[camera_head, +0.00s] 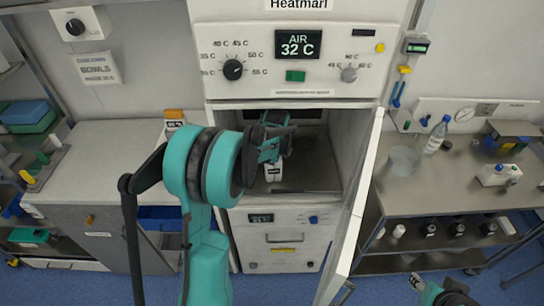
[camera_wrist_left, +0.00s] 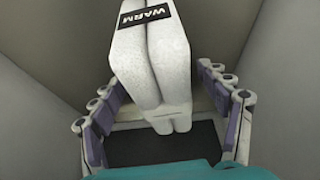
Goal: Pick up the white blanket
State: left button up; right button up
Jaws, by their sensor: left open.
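The white blanket (camera_wrist_left: 150,65) is a folded white bundle with a black "WARM" label in the left wrist view. In the head view a small part of it (camera_head: 273,174) shows inside the open warming cabinet, mostly hidden by my left arm. My left gripper (camera_head: 278,140) reaches into the cabinet. In the left wrist view its fingers (camera_wrist_left: 162,105) are open, one on each side of the blanket's near end, with visible gaps between fingers and cloth. My right gripper (camera_head: 440,290) shows only partly at the bottom right, away from the cabinet; its jaws are unclear.
The cabinet door (camera_head: 357,205) stands open to the right of the opening. The cabinet walls close in on both sides of my left gripper. A steel cart (camera_head: 440,190) with bottles and a clear cup stands right; a counter (camera_head: 120,150) stands left.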

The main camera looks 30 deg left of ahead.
pick_arm(q)
jog(key=x, duration=0.2)
jog(key=b+x, duration=0.1)
jog(key=x, duration=0.2)
jog(key=shift+w+a+f+b, duration=0.1)
jog(key=shift+w+a+b, duration=0.25)
jog(key=shift+w, duration=0.1)
jog(key=c, duration=1.5)
